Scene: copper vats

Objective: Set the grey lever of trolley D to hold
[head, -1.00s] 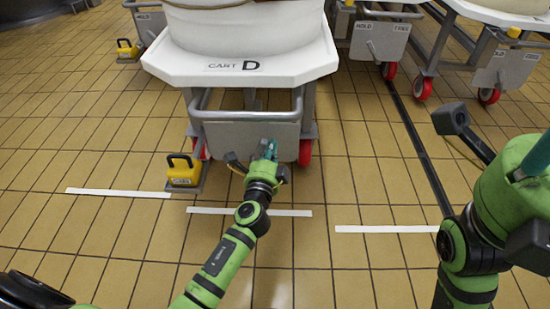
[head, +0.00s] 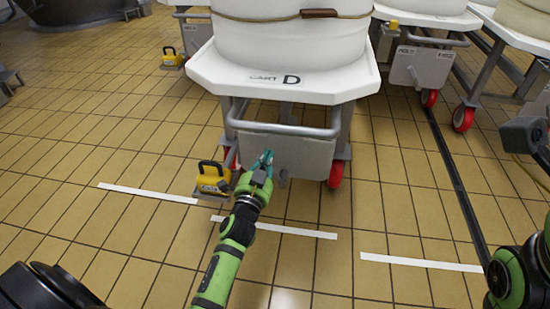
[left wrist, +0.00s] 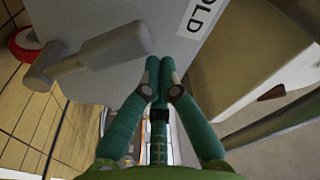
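Trolley D (head: 345,88) is a white-topped cart with a letter label on its front edge. Its grey front plate (head: 310,155) hangs below the grey handrail. My left gripper (head: 264,162) is in front of the left half of this plate, its teal fingers pointing up at it. In the left wrist view the fingertips (left wrist: 163,75) meet with nothing visible between them. The grey lever (left wrist: 100,55) stands out from the plate beside the fingertips, apart from them in the picture. A partly cut-off label (left wrist: 197,20) reads "OLD". In the head view the lever's setting is unclear. My right gripper is out of view.
A yellow block with a handle (head: 212,178) is on the floor left of the trolley's plate. A red wheel (head: 336,174) is at the right. Other carts with similar plates (head: 422,65) stand behind. The tiled floor in front is open, with white strips (head: 275,229).

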